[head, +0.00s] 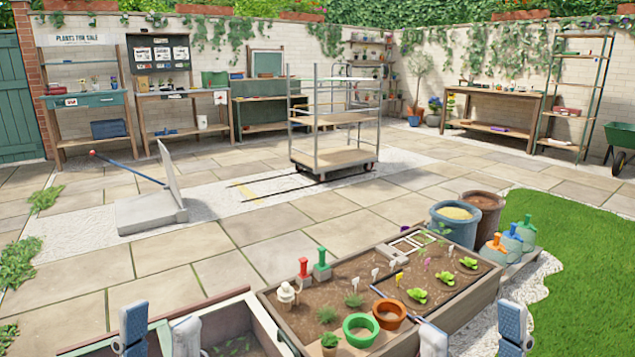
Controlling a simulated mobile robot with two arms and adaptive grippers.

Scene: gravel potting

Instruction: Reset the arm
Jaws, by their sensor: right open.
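My right gripper (471,333) is at the bottom edge, right of the bed's near end. Its fingertips are wide apart and empty. Only the fingertips of both grippers show; the arms are out of view. The wooden planter bed (400,262) lies in front, with a green ring pot (360,330) and an orange pot (389,313) on its soil.
Red- and green-handled tools (303,268) stand at the bed's left edge. A blue-grey tub (454,222) and a brown pot (484,208) stand behind it, with several colored-top bottles (511,238) beside them.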

